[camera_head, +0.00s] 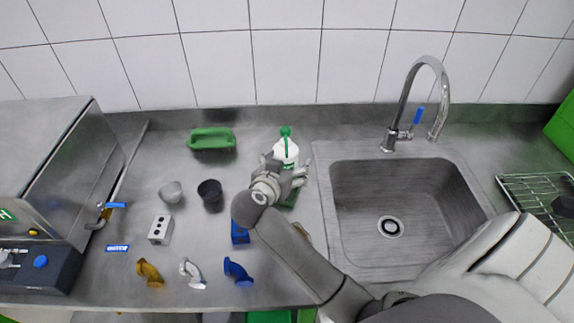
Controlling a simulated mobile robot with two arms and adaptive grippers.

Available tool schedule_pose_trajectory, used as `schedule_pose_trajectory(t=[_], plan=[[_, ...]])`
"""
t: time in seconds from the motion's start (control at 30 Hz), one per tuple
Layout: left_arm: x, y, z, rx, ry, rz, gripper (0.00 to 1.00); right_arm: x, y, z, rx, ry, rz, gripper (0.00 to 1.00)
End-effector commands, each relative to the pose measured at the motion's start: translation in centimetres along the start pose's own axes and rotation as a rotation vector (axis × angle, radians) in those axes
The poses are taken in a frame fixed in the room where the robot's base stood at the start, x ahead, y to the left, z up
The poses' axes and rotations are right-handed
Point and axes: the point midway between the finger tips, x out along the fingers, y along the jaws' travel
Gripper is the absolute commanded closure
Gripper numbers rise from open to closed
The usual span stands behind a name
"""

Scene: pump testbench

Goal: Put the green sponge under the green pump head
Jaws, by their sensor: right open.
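A white bottle with a green pump head (285,132) stands upright at the back of the counter, left of the sink. My right gripper (298,174) is open in front of the bottle and hides its lower part. A green piece (290,200) shows just below the gripper, mostly covered by it; it may be the green sponge, but I cannot tell for sure, nor whether it touches the fingers. A green tray-like object (211,139) lies further left, near the wall. My left gripper is not in view.
A dark cup (210,192), a grey cup (171,192) and a block with holes (160,230) stand on the left. Blue (237,271), silver and ochre pipe pieces lie in front. The sink (390,227) with its faucet (402,110) is on the right.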

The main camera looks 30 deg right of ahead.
Motion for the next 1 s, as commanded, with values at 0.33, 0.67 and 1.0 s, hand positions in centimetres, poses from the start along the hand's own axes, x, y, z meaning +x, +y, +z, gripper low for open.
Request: schedule_pose_trajectory(t=[0.33, 0.67, 1.0], plan=[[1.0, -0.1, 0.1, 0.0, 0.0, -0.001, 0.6, -5.5, -0.2, -0.8, 0.003, -0.002, -0.006, 0.21], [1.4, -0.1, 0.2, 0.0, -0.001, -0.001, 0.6, -11.3, -0.1, -0.8, 0.002, -0.001, -0.002, 0.21], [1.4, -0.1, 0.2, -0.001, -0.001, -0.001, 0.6, -12.4, 0.0, -0.9, -0.001, 0.0, 0.001, 0.21]])
